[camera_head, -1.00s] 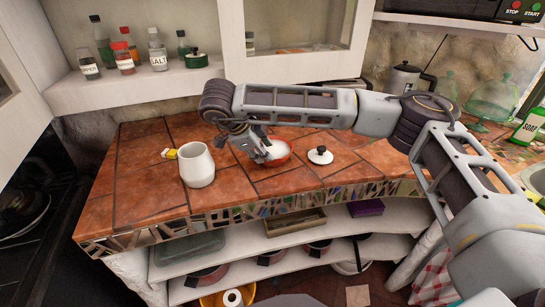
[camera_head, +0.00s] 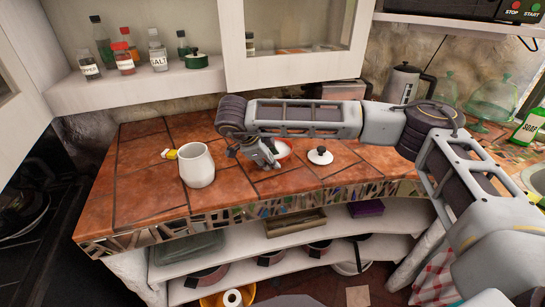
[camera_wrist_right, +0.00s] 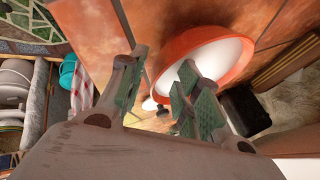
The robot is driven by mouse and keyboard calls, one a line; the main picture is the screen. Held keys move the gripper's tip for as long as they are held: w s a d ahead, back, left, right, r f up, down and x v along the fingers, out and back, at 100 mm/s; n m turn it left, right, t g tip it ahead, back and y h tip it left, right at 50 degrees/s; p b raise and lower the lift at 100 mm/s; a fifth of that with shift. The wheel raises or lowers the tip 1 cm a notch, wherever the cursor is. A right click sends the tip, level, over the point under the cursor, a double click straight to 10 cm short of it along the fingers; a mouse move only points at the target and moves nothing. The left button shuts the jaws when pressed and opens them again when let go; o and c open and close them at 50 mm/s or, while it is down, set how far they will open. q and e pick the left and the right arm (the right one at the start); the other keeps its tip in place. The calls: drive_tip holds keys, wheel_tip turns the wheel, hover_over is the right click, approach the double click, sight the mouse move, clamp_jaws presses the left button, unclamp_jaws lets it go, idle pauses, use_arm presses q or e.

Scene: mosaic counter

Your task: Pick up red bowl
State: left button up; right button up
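The red bowl (camera_head: 286,151), white inside, sits on the terracotta-tiled counter, partly hidden behind my right gripper (camera_head: 268,159). In the right wrist view the bowl (camera_wrist_right: 238,53) shows large, with its red rim and white inside. There my right gripper (camera_wrist_right: 161,64) is open, its green-padded fingers apart. One finger overlaps the bowl's white inside and the other is outside, left of the rim. Whether either finger touches the bowl I cannot tell. My left gripper is not in view.
A white mug (camera_head: 196,165) stands left of the bowl, with a small yellow object (camera_head: 170,154) behind it. A white lid with a black knob (camera_head: 320,155) lies to the right. The front left counter is clear.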

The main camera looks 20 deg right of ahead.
drive_tip(key=shift+x, duration=1.1)
drive_tip(key=shift+c, duration=0.5)
clamp_jaws()
drive_tip(key=shift+w+r, duration=0.1)
